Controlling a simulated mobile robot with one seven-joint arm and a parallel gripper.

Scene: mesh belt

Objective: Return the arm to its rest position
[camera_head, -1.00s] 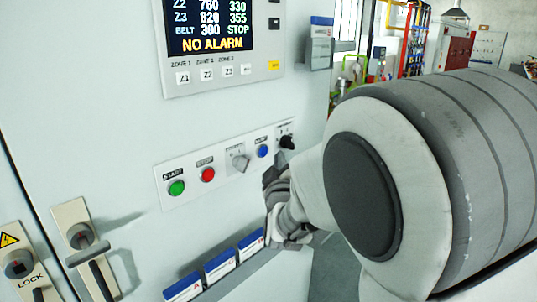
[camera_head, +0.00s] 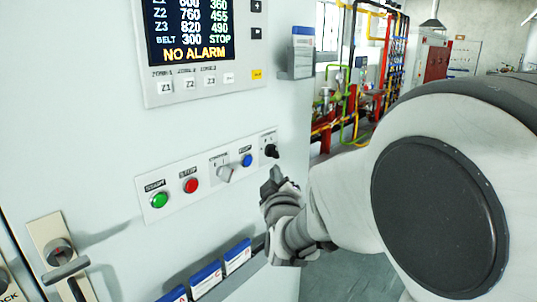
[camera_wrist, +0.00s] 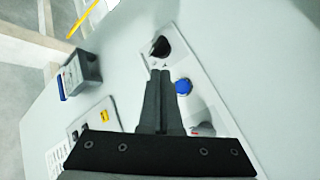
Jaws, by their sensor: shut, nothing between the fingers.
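My gripper (camera_wrist: 157,75) is shut and empty in the wrist view, its fingers together and pointing at the control panel. In the head view my gripper (camera_head: 274,178) is in front of the panel's right end, just below the black rotary knob (camera_head: 271,151). That knob also shows in the wrist view (camera_wrist: 160,47), just beyond the fingertips. I cannot tell if they touch it. The blue button (camera_head: 247,160) is left of the knob. My arm fills the right side of the head view.
The cabinet carries a green button (camera_head: 159,200), a red button (camera_head: 191,185), a grey selector (camera_head: 223,170) and a display (camera_head: 190,30) reading NO ALARM. Blue-topped binders (camera_head: 207,278) sit below. A door handle (camera_head: 62,262) juts out at lower left. A grey holder (camera_head: 301,55) sticks out at the upper right.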

